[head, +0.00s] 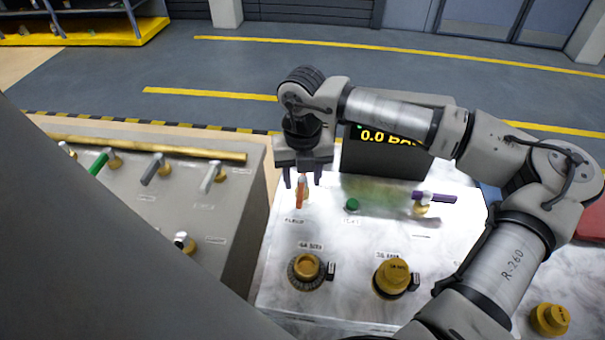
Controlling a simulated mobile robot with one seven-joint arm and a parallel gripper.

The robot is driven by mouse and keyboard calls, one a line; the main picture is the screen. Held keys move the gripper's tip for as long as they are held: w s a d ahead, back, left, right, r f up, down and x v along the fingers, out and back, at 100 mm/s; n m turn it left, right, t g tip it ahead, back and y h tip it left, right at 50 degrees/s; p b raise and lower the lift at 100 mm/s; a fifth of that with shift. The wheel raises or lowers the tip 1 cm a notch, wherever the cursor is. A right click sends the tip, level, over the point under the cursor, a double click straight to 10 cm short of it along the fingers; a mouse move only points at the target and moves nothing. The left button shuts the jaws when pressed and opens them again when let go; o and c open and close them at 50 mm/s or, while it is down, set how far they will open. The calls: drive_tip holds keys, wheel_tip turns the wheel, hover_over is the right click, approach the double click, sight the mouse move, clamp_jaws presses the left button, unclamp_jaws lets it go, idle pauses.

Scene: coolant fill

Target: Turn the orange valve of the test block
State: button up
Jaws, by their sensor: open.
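The orange valve (299,195) is a small lever on the white marbled top of the test block (345,240), near its back left. The lever points toward the front of the block. My gripper (302,183) points down above it, open, with one finger on each side of the lever's far end in this view. I cannot tell whether the fingers touch it. My arm comes in from the right and hides part of the block.
A purple lever (434,197), a green button (352,204) and brass knobs (307,266) are on the same top. A dark display (385,150) reading 0.0 stands behind. A grey bench (215,220) with several levers lies to the left.

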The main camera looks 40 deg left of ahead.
drive_tip(key=shift+f, duration=0.5)
clamp_jaws()
